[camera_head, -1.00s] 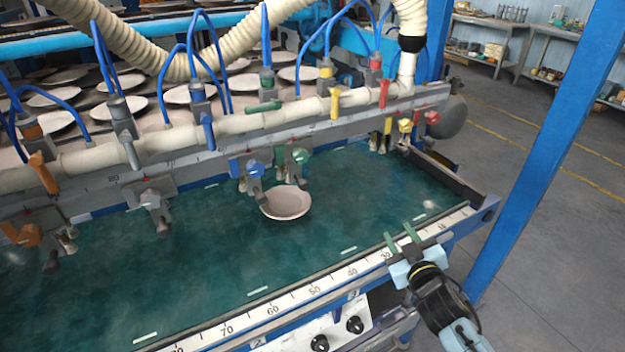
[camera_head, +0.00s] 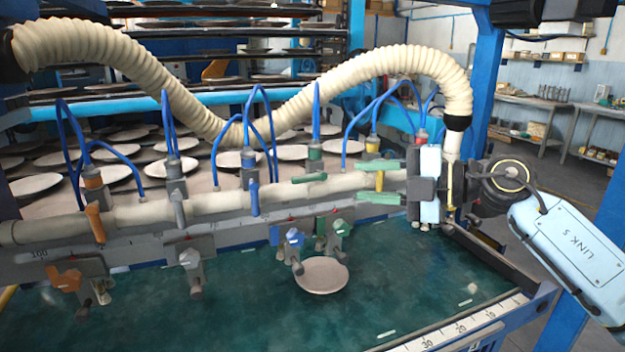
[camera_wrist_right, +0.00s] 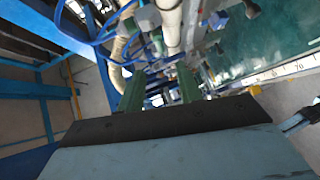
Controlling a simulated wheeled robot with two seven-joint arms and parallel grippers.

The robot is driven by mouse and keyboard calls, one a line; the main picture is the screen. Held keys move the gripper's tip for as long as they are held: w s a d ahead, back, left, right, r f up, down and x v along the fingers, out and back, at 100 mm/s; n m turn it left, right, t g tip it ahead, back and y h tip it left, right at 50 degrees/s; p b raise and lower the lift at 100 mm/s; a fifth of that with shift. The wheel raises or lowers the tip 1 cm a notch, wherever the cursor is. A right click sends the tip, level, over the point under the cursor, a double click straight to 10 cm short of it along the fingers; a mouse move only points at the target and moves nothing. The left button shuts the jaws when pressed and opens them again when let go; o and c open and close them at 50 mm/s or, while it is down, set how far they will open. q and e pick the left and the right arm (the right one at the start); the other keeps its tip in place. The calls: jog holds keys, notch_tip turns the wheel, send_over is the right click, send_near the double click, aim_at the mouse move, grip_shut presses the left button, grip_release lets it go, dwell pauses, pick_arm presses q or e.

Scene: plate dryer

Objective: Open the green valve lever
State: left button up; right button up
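The green valve lever (camera_head: 309,178) lies roughly level across the cream pipe, below a green-topped valve (camera_head: 315,152) with a blue hose. My right gripper (camera_head: 358,181) is level with it, a short way to its right, fingers pointing left. Its two green fingers are apart, with nothing held. They overlap the yellow valve lever (camera_head: 379,181) in the head view; whether they touch it I cannot tell. The right wrist view also shows the open fingers (camera_wrist_right: 160,70); the green lever is not clearly made out there. My left gripper is not in view.
Blue (camera_head: 254,198), grey (camera_head: 178,208) and orange (camera_head: 96,222) levers hang along the cream pipe (camera_head: 225,200). A ribbed hose (camera_head: 345,68) arches above. A plate (camera_head: 322,275) lies on the green bed below. Lower nozzles (camera_head: 335,235) hang from the rail.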

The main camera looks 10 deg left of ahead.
aim_at(309, 178)
jog(key=x, duration=1.1)
grip_shut()
